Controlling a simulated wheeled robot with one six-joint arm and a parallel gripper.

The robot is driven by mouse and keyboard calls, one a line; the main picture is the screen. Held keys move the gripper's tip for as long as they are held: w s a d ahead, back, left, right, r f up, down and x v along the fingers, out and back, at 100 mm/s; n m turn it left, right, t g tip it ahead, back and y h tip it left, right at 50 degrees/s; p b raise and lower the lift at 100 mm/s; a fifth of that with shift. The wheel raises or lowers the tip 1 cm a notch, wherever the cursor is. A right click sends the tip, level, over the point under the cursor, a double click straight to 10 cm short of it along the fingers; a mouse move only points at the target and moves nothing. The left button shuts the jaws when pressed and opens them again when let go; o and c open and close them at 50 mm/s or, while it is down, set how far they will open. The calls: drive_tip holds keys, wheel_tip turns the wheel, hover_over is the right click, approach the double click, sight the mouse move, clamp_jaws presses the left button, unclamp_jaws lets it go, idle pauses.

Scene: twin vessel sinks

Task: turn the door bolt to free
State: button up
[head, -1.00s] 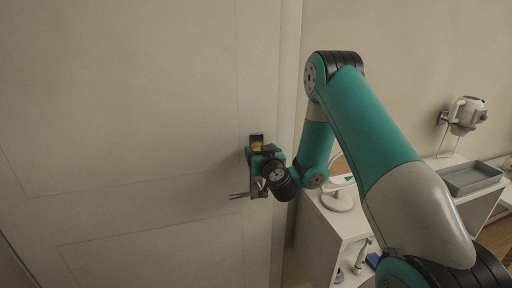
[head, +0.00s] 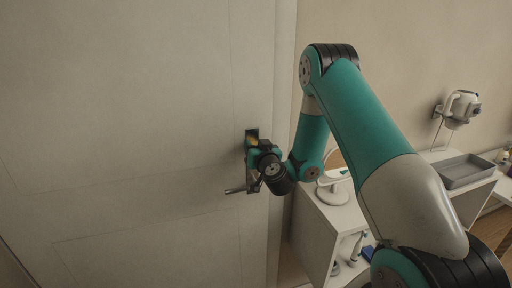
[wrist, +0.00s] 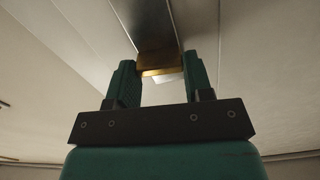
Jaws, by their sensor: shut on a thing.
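The door bolt is a small brass-coloured piece on a dark plate near the door's right edge. It shows in the head view (head: 252,142) just beyond my gripper (head: 257,147), and in the wrist view (wrist: 160,71) between the two green fingers. My gripper (wrist: 163,80) is shut on the bolt, with one finger at each side of it. The white door (head: 130,110) fills the left of the head view. A metal lever handle (head: 236,190) sticks out to the left just below my gripper. The bolt's exact angle is hard to tell, as my gripper partly hides it.
A grey tray (head: 464,171) lies further right. A white hairdryer-like device (head: 460,106) hangs on the wall.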

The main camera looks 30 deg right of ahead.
drive_tip(key=shift+s+d+f+m+b, duration=0.1)
drive_tip(key=shift+m+b, duration=0.1)
drive_tip(key=shift+m, duration=2.5)
drive_tip(key=shift+w+d+f+m+b, duration=0.1)
drive_tip(key=shift+m+b, duration=0.05)
drive_tip(key=shift+m, duration=2.55)
drive_tip(key=shift+s+d+m+b, duration=0.1)
drive_tip(key=shift+m+b, duration=0.1)
drive_tip(key=shift+m, duration=2.5)
drive_tip(key=o, duration=0.9)
drive_tip(key=shift+a, duration=0.1)
